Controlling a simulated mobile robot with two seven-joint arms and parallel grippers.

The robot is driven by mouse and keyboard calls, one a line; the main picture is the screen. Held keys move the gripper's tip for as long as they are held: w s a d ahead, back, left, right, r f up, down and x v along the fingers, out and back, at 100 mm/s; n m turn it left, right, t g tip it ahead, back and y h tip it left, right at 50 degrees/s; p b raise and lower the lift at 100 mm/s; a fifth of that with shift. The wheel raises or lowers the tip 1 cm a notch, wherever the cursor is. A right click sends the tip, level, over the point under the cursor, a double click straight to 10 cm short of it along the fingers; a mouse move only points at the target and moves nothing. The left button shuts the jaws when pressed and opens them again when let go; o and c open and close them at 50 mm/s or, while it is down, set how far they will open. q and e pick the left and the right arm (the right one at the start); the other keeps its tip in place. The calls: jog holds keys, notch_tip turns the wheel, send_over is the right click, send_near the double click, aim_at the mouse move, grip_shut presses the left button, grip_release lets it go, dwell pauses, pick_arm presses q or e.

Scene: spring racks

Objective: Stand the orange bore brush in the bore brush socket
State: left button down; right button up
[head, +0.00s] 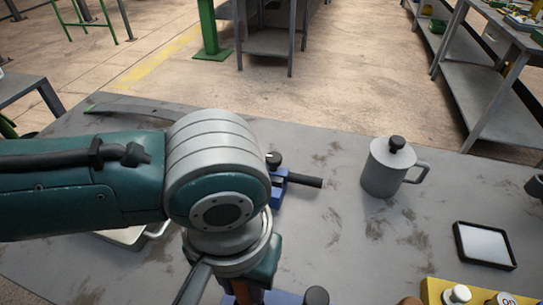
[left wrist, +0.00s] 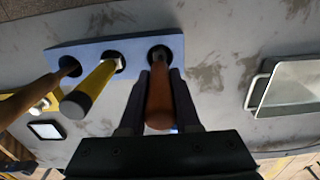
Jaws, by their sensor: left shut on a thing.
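The orange bore brush (left wrist: 159,100) shows its orange-brown handle in the left wrist view. My left gripper (left wrist: 158,76) is shut on it, one dark finger on each side. The blue rack (left wrist: 110,48) has several round sockets in a row. The brush's far end is at the right-hand socket (left wrist: 158,51); I cannot tell how deep it sits. A yellow-handled tool (left wrist: 92,86) stands in the middle socket and a brown-handled tool (left wrist: 32,100) in the left one. In the head view my left arm hides most of the brush and rack. My right gripper is not in view.
A grey lidded mug (head: 388,168), a black-framed tray (head: 484,246) and a yellow block with knobs (head: 438,288) stand to the right on the grey table. A blue tool with a black handle (head: 304,180) lies behind my arm. A white tray (left wrist: 292,88) is beside the rack.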

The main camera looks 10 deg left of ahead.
pick_arm(q)
jog(key=shift+f, duration=0.35)
jog(key=c, duration=0.5)
grip_release()
jog(key=shift+c, duration=0.2)
jog(key=shift+r, duration=0.1)
